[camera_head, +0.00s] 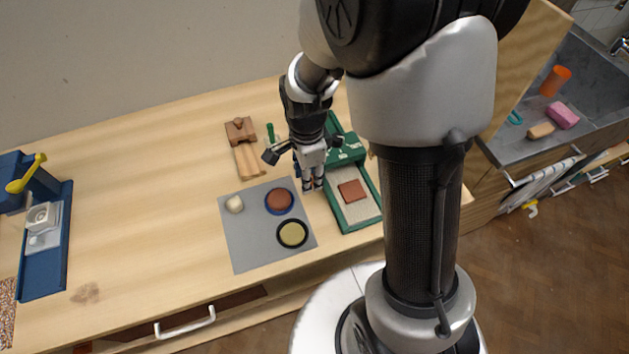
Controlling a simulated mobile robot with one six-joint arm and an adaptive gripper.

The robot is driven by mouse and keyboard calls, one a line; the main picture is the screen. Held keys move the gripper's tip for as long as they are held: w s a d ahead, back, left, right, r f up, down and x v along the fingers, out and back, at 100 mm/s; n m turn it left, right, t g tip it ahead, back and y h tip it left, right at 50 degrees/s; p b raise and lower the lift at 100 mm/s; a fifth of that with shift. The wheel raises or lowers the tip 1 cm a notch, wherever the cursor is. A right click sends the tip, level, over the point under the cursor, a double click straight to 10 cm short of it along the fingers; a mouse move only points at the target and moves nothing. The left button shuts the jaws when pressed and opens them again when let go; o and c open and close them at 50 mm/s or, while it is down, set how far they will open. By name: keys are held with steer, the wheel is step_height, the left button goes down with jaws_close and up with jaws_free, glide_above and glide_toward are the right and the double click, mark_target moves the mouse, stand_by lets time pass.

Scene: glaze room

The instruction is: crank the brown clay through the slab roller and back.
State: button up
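The slab roller (372,212) has a green frame around a pale bed and stands on the bench to the right of the grey mat. A flat, square, reddish-brown piece of clay (352,190) lies on the front part of the bed, apart from the green roller housing (346,152) behind it. My gripper (312,186) points down at the left side of the roller, beside the housing and left of the clay. Its fingers are small and partly hidden, so I cannot tell whether they are open or shut on anything. I cannot make out the crank handle.
The grey mat (245,250) holds a pale ball (235,204), a blue-rimmed dish with brown content (279,201) and a black-rimmed yellow dish (292,233). Wooden tools (248,160) lie behind. A blue stand (45,270) is far left. The left-middle bench is clear. A sink (590,85) is right.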

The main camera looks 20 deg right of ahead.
steer(key=shift+s+f, duration=0.1)
steer(key=shift+s, duration=0.5)
step_height(320, 180, up, 7)
steer(key=p, duration=0.6)
steer(key=shift+w, duration=0.1)
